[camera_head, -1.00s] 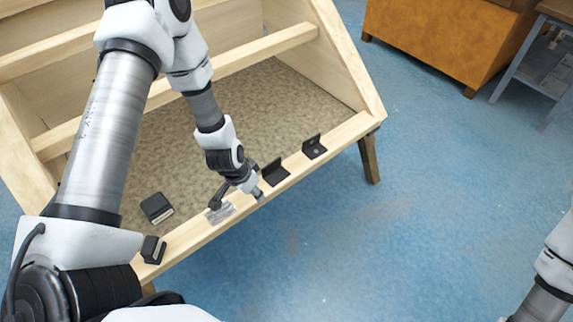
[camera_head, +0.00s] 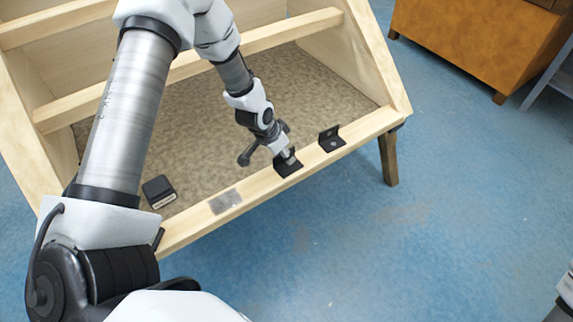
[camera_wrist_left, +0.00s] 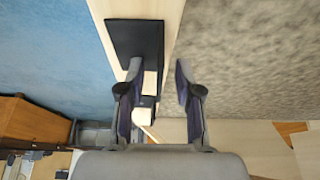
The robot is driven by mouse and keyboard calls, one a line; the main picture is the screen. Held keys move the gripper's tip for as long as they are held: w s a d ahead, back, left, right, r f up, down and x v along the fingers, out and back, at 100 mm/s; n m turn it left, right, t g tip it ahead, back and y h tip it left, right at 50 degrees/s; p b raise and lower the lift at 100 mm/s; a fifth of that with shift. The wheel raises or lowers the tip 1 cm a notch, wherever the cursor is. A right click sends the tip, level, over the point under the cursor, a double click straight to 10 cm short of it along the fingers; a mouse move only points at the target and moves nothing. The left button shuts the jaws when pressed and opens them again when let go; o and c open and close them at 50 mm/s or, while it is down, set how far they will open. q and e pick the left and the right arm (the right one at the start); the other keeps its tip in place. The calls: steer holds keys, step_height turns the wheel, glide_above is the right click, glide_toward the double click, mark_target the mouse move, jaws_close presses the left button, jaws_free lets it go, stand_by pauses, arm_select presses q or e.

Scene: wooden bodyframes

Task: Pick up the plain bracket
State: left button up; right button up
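A black angled bracket (camera_head: 287,171) with no hole that I can see sits on the front wooden rail. It is likely the plain one; my gripper partly covers it. In the left wrist view its flat black face (camera_wrist_left: 138,43) lies on the rail just beyond the left fingertip. My left gripper (camera_head: 270,158) is over the rail at this bracket. In the wrist view its two fingers (camera_wrist_left: 158,68) are apart with no bracket clamped between them. A second black bracket (camera_head: 331,140) with a light spot stands farther right on the rail.
A grey metallic plate (camera_head: 225,201) lies flat on the rail (camera_head: 247,198). A black block (camera_head: 158,190) with a pale edge sits on the frame's speckled panel (camera_head: 205,160). An orange-brown cabinet (camera_head: 470,45) stands at the upper right. The blue floor before the frame is clear.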

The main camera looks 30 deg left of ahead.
arm_select(q)
steer(key=shift+r, duration=0.15)
jaws_close()
steer(key=shift+s, duration=0.1)
